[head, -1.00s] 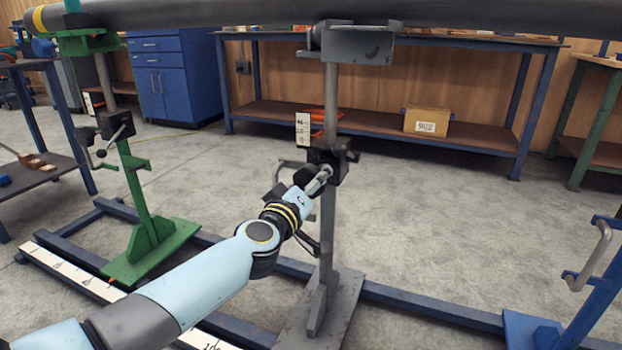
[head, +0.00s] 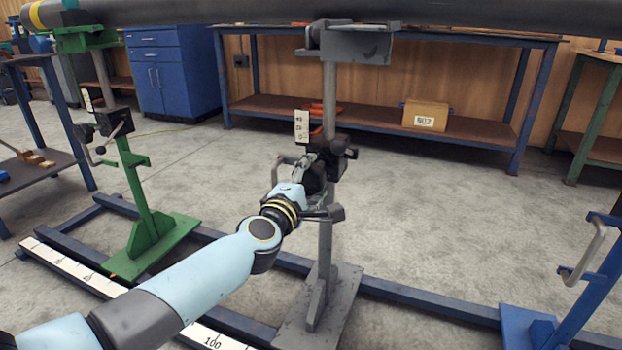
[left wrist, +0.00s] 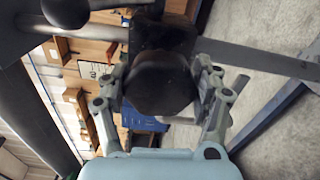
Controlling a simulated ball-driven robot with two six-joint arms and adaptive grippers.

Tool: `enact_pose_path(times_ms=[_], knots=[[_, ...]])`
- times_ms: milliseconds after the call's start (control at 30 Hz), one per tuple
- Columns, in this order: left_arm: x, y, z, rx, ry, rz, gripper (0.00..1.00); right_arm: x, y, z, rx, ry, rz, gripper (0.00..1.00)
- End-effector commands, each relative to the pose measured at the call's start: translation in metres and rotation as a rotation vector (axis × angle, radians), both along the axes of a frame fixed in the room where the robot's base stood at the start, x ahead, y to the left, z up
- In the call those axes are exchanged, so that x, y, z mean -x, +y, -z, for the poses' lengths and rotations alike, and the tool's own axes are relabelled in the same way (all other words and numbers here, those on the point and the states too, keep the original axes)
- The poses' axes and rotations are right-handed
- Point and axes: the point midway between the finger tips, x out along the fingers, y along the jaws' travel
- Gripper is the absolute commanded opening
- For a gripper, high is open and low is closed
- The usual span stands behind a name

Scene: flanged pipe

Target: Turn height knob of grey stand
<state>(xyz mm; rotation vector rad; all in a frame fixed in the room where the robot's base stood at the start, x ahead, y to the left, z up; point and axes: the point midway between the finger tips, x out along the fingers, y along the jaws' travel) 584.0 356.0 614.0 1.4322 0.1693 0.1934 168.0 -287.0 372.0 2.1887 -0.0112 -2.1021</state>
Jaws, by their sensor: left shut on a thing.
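The grey stand (head: 326,240) stands upright in the middle of the head view, with its grey cradle (head: 350,44) under the dark pipe (head: 250,12). A black clamp block with its dark height knob sits partway up the post. My left gripper (head: 311,165) reaches it from the lower left. In the left wrist view the round black knob (left wrist: 160,83) lies between the two fingers of my left gripper (left wrist: 165,92), which are shut on it. The gripper partly hides the knob in the head view. My right gripper is not in view.
A green stand (head: 150,220) stands at the left and a blue stand (head: 580,290) at the right edge. Blue floor rails (head: 420,304) run between them. A workbench (head: 370,122) with a box (head: 425,115) is behind. Open floor lies right of the grey stand.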

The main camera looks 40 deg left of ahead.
Motion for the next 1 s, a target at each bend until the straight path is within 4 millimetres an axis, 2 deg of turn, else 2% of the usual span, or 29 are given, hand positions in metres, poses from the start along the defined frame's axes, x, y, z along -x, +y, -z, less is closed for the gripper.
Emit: enact_pose_path(times_ms=[400, 967, 1000], knots=[[0.0007, 0.0005, 0.0008, 0.186, -0.043, -0.001, 0.33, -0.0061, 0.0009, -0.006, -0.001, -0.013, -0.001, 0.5], [0.0009, 0.0007, 0.001, 0.213, -0.048, -0.001, 0.33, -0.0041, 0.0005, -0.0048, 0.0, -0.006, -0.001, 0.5], [0.0009, 0.0007, 0.001, 0.213, -0.048, -0.001, 0.69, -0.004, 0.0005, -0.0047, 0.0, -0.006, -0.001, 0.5]])
